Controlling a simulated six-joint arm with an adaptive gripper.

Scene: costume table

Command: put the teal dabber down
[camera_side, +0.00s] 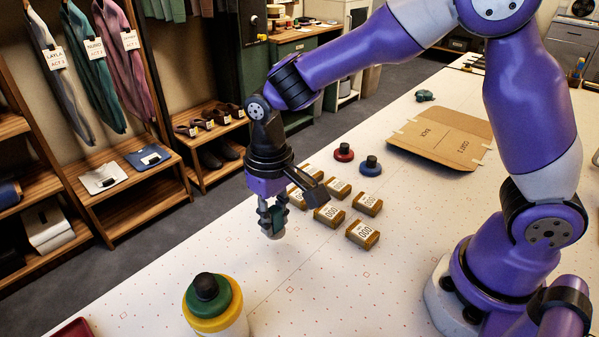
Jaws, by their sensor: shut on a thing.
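My gripper (272,218) is shut on the teal dabber (275,222), left of the middle of the view. The gripper points down over the white table (330,275). The dabber's lower end is close to the table top. I cannot tell whether it touches.
Several brown blocks with number labels (362,235) stand right of my gripper. A red dabber (344,153) and a blue dabber (371,168) stand behind them. A flat cardboard piece (442,138) lies farther back. A green-and-yellow-topped bottle (213,305) stands in front. Table between is clear.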

